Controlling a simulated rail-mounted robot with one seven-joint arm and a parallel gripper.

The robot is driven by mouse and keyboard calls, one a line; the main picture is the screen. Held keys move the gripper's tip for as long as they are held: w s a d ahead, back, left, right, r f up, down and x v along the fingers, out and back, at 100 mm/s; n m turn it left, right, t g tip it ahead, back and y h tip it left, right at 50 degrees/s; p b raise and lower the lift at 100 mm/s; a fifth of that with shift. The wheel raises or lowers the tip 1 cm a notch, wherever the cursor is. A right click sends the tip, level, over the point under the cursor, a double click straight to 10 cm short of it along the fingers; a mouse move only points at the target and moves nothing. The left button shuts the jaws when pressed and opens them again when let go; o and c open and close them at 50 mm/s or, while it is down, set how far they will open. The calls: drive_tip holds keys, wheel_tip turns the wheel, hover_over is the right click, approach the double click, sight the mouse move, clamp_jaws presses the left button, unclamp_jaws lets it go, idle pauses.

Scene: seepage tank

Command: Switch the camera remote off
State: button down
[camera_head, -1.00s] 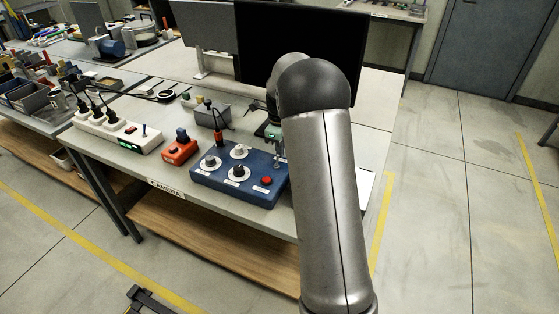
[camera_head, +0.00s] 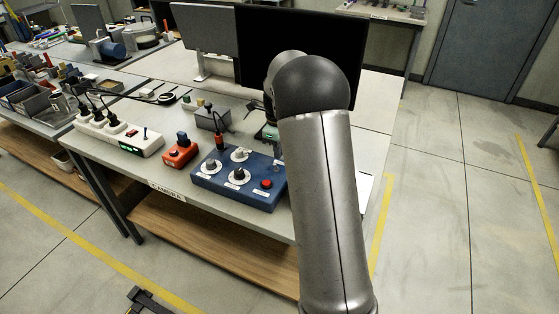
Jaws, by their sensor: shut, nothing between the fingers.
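A blue control box (camera_head: 225,187) stands on the near bench labelled CAMERA, with several dials on white plates and a red button (camera_head: 266,184). An orange box (camera_head: 180,156) with a dark switch block is to its left. I cannot tell for certain which box is the camera remote. My gripper (camera_head: 277,166) is shut and empty, small and partly hidden behind my arm, at the right back part of the blue box. I cannot tell whether it touches the box. My arm covers what lies just to the right of the box.
A white power strip (camera_head: 118,135) with plugs lies at the left of the bench. A grey box (camera_head: 211,118) with a cable is behind the blue box. A dark monitor (camera_head: 305,45) stands at the back. The floor to the right is free.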

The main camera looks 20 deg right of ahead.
wheel_tip(320, 180, up, 5)
drive_tip(key=p, duration=0.3)
drive_tip(key=shift+w+d+f, duration=0.1)
drive_tip(key=shift+d, duration=0.05)
idle(0.4)
drive_tip(key=s+a+r+n, duration=0.3)
drive_tip(key=s+a+n, duration=0.2)
drive_tip(key=s+n, duration=0.15)
drive_tip(key=s+a+r+n, duration=0.4)
drive_tip(key=s+a+n, duration=0.15)
drive_tip(key=s, duration=0.25)
drive_tip(key=s+a+f+n, duration=0.1)
drive_tip(key=s+a+n, duration=0.1)
drive_tip(key=s+n, duration=0.6)
drive_tip(key=s+a+f+n, duration=0.1)
drive_tip(key=s+a+n, duration=0.2)
drive_tip(key=s+n, duration=0.5)
drive_tip(key=shift+s+f+t, duration=0.3)
drive_tip(key=shift+s+t, duration=0.1)
drive_tip(key=shift+s, duration=0.85)
